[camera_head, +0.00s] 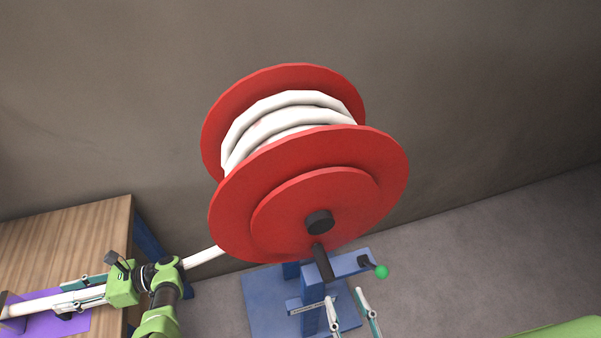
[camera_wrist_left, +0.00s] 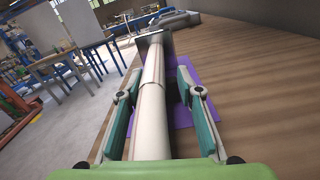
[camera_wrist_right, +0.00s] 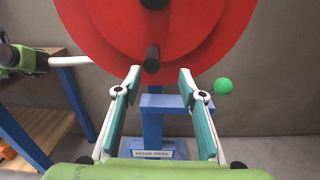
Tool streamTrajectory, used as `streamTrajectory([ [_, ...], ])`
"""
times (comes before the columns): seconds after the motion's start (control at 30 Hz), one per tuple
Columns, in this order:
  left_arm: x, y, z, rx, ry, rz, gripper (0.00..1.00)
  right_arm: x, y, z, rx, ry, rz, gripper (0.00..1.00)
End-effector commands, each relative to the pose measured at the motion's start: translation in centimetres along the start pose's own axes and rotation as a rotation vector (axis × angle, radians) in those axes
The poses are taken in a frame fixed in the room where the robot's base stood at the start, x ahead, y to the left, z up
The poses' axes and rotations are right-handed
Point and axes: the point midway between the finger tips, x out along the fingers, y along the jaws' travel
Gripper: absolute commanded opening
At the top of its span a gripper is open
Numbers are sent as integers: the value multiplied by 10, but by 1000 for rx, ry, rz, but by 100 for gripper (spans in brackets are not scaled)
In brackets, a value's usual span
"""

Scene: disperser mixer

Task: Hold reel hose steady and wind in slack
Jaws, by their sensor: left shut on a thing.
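The red hose reel (camera_head: 330,200) carries several turns of white hose (camera_head: 205,257) and stands on a blue stand (camera_head: 258,300). A black crank handle (camera_head: 322,262) sticks out from the lower front of its disc; it also shows in the right wrist view (camera_wrist_right: 152,60). A green knob (camera_head: 381,271) sits at the stand's right. My left gripper (camera_head: 62,300) is shut on the hose over the table; the hose runs lengthwise between its fingers in the left wrist view (camera_wrist_left: 152,110). My right gripper (camera_wrist_right: 160,75) is open and empty, below and in front of the crank handle.
A wooden table (camera_head: 60,235) with blue legs is at the left, with a purple mat (camera_head: 45,325) under the hose. A grey wall stands behind the reel. The floor right of the stand is clear. A "HOSE REEL" label (camera_wrist_right: 153,154) is on the stand's base.

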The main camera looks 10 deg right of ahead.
Motion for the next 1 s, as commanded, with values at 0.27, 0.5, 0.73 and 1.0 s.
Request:
streamTrajectory([
  [0.27, -1, 0, -2, 3, 5, -2, 13, -16, 0, 12, 1, 3, 1, 37],
  [0.5, 0, 0, -2, 3, 4, -2, 13, -34, 1, 27, 0, 2, 2, 37],
  [0.73, 0, 0, -2, 2, 4, -2, 13, -52, 2, 42, 1, 2, 2, 37],
  [1.0, 0, 0, -2, 2, 3, -2, 13, -60, 2, 50, 0, -1, 0, 37],
])
